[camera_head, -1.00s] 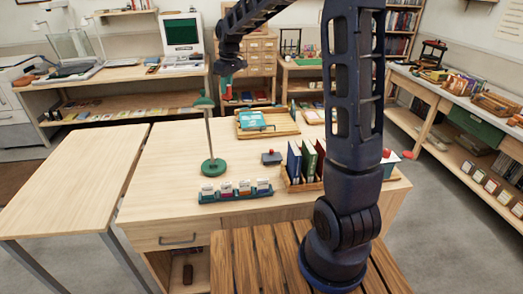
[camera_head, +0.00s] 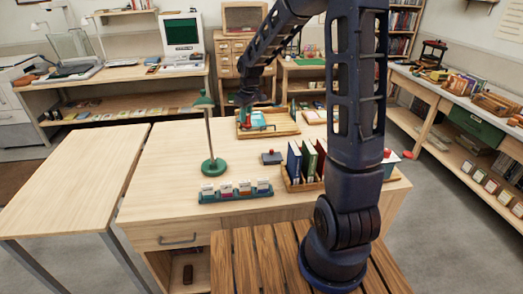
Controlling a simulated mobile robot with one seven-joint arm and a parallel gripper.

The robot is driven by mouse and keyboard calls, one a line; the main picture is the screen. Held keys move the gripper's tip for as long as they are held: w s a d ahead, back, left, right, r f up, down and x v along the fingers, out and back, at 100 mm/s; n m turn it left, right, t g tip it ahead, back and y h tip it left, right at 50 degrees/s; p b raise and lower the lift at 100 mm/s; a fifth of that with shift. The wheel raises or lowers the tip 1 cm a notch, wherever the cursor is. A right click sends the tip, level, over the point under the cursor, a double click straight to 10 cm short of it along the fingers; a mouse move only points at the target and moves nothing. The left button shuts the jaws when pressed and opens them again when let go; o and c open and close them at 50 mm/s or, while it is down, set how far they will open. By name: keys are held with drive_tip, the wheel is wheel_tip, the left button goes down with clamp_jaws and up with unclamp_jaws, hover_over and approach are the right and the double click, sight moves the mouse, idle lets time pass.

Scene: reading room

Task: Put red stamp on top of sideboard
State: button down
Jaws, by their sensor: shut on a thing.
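My gripper (camera_head: 244,103) is at the far end of the arm, left of centre, over the tray with the teal book at the back of the large desk. It is small and dark in this view. It is shut on a small red thing, which appears to be the red stamp (camera_head: 246,122), hanging just below the fingers and seen against the tray. Its exact shape and its gap from the tray cannot be told. Which piece of furniture is the sideboard is not clear; a long two-level unit (camera_head: 118,73) stands along the back left wall.
The side table (camera_head: 75,180) at left is bare.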

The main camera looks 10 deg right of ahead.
wheel_tip(320, 180, down, 21)
drive_tip(key=shift+r, duration=0.1)
idle(0.6)
drive_tip(key=shift+f, duration=0.25)
drive_tip(key=c, duration=1.3)
unclamp_jaws()
drive_tip(key=shift+r, duration=0.1)
wheel_tip(320, 180, up, 12)
drive_tip(key=s+d, duration=0.1)
drive_tip(key=d, duration=0.1)
drive_tip(key=s+d+r+m+t+h, duration=0.1)
drive_tip(key=s+d+r+m, duration=0.1)
drive_tip(key=s+d+r, duration=0.5)
drive_tip(key=s+d+r+m+t, duration=0.1)
drive_tip(key=s+d+r+m, duration=0.2)
drive_tip(key=r, duration=0.7)
drive_tip(key=s+d+r+m, duration=0.2)
drive_tip(key=s+d+r, duration=0.1)
drive_tip(key=s, duration=0.6)
drive_tip(key=s+d+r+m+t, duration=0.1)
drive_tip(key=s+d+r, duration=0.3)
drive_tip(key=s, duration=0.6)
drive_tip(key=shift+s+m, duration=0.25)
drive_tip(key=shift+m, duration=0.25)
